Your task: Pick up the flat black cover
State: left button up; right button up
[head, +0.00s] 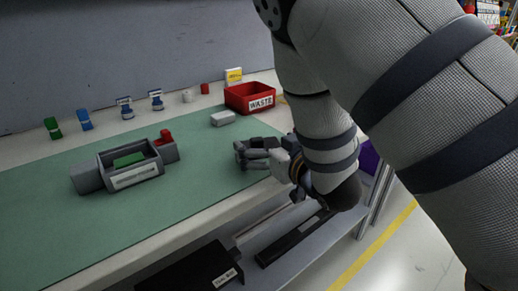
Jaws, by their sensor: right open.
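A long, flat black piece (295,238) lies on the lower shelf below the table's front edge; it looks like the flat black cover, but I cannot be sure. My right arm hides part of its far end. My right gripper (243,154) is open and appears empty, above the right part of the green mat near the table's front edge. It is higher than the black piece and apart from it. A grey dashboard module (133,178) with a green board (129,159) inside sits on the mat to the left. My left gripper is not in view.
A black box (195,270) with a white label is on the lower shelf. A red WASTE bin (250,97) and a small white block (223,118) stand behind my gripper. Several small coloured parts line the back. The mat (60,230) is clear in front of the module.

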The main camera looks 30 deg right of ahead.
jog(key=c, duration=2)
